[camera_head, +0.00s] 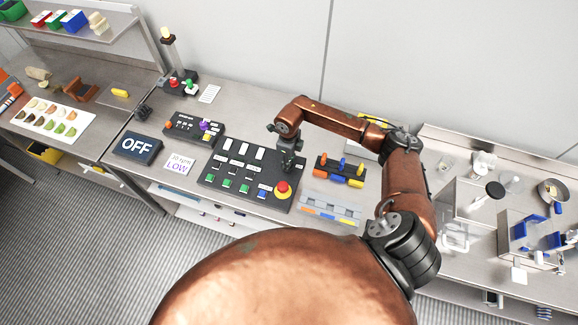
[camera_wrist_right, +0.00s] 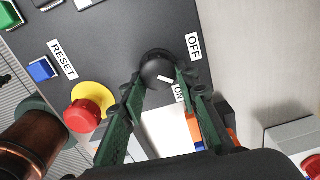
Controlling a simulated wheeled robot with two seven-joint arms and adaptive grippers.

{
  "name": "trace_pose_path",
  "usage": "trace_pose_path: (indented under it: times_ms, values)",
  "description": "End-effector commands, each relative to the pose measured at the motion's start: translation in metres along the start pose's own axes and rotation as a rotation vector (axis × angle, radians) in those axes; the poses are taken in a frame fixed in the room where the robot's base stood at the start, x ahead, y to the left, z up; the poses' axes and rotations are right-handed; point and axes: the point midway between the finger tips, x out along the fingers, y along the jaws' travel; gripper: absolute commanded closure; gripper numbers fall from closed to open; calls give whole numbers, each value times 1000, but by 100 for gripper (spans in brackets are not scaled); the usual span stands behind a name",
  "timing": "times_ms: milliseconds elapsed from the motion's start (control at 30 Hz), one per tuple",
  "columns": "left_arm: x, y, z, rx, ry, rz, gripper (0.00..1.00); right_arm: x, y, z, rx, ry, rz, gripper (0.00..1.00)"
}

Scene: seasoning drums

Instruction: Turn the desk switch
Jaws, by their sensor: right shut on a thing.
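The desk switch is a round black knob (camera_wrist_right: 157,70) on the dark control panel (camera_wrist_right: 125,35). In the right wrist view its white mark points toward the lower right, near the ON label (camera_wrist_right: 179,93); the OFF label (camera_wrist_right: 194,46) is to the upper right. My right gripper (camera_wrist_right: 158,80) is shut on the knob, one green-padded finger on each side. In the head view the right gripper (camera_head: 288,164) is over the right part of the panel (camera_head: 231,188) and hides the knob. My left gripper is not in view.
A red emergency button (camera_head: 282,188) on a yellow ring is close to the gripper at the panel's near right. A rack of coloured pegs (camera_head: 340,170) stands to the right. An OFF display (camera_head: 137,147) and a smaller control box (camera_head: 192,127) are to the left.

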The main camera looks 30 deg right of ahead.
Motion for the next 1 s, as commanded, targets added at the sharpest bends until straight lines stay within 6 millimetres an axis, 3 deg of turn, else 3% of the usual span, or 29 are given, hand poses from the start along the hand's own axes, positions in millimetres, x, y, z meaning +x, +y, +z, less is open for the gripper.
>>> trace_pose_path:
  times_ms: [33, 100, 500, 1000]
  values:
    - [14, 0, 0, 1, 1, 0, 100, 4, -2, 5, -48, -12, -8, 96]
    - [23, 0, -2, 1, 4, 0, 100, 4, -2, 5, -114, -12, -8, 96]
    - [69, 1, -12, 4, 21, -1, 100, 3, -2, 6, -469, -13, -6, 96]
    - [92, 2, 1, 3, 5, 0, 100, 0, 0, 7, -693, -14, -2, 96]
